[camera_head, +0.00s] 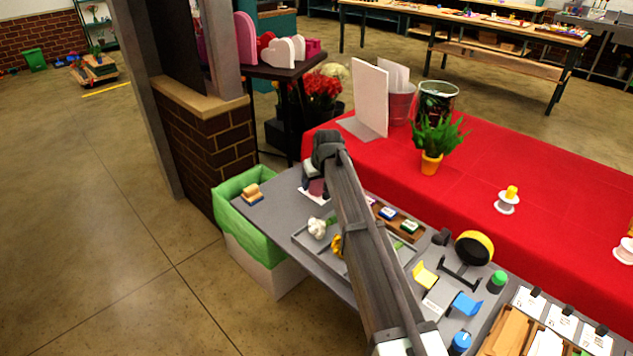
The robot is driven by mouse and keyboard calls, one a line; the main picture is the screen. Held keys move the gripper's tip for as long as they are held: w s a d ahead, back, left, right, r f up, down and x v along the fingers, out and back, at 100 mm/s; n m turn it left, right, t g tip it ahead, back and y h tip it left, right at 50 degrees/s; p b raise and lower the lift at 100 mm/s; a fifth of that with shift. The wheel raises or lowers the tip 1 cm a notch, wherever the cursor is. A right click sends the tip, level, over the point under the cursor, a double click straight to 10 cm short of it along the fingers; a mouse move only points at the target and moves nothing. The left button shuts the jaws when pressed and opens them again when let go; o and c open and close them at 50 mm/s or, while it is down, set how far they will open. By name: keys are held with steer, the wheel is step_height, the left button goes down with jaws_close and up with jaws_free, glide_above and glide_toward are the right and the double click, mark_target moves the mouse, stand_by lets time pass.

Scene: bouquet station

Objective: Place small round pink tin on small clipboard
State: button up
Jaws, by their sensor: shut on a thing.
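My gripper (312,178) points down at the far left part of the grey worktable, with my arm reaching over the table to it. It is shut on the small round pink tin (317,188), which shows only as a dark pink patch below the fingers, partly hidden by my arm. The small clipboard (308,196) shows as a white sheet at and just below the tin, mostly covered. I cannot tell whether the tin touches the clipboard or hangs just above it.
A grey tray (306,238) with a white flower (317,228) lies nearer. A white upright board (369,97) and potted plant (431,162) stand on the red-covered table behind.

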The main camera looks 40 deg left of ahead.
mark_target(322, 193)
steer(key=shift+f, duration=0.15)
steer(key=o, duration=1.1)
steer(key=v, duration=1.2)
steer(key=shift+r, duration=0.2)
